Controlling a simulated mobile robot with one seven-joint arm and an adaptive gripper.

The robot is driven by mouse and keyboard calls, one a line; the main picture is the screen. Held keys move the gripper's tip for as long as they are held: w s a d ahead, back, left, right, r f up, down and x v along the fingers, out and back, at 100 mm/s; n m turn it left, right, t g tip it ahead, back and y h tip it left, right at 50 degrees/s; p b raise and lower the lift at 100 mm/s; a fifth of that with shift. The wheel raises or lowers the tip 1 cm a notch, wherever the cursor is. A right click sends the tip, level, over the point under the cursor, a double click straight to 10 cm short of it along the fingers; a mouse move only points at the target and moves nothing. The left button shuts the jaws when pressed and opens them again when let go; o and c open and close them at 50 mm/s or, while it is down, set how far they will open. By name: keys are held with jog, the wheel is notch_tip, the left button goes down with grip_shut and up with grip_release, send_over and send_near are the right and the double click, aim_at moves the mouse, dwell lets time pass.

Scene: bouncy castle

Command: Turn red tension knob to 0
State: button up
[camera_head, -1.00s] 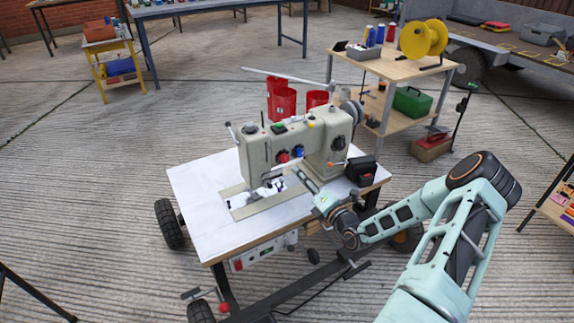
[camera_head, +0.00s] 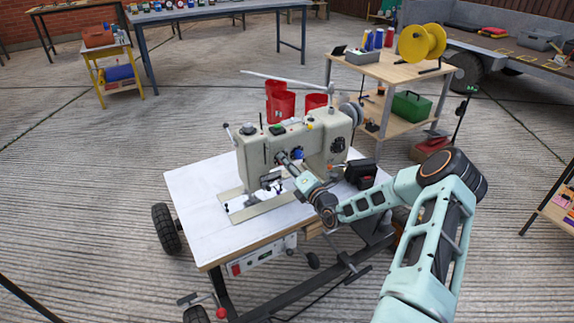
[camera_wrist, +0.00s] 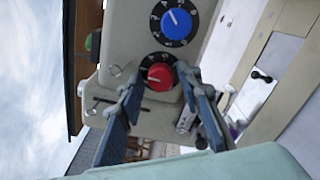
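The red tension knob (camera_wrist: 160,76) is on the front of the pale sewing machine (camera_head: 322,135), on a black dial with white marks. In the wrist view its pointer reading is too small to tell. The blue knob (camera_wrist: 176,23) is above it there, and also shows in the head view (camera_head: 298,154). My gripper (camera_wrist: 159,82) is open, with one finger on each side of the red knob; I cannot tell whether either touches it. In the head view my gripper (camera_head: 285,162) is at the machine's front and hides the red knob.
The machine stands on a white-topped wheeled table (camera_head: 200,195). A black box (camera_head: 360,172) is close to the right of my gripper. Red bins (camera_head: 281,103) stand behind the machine, and a wooden workbench (camera_head: 385,65) is at the back right.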

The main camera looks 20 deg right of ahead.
grip_shut()
jog(key=shift+p, duration=0.3)
jog(key=n+p, duration=0.5)
jog(key=n, duration=2.2)
jog(key=shift+f, duration=0.1)
dwell(0.4)
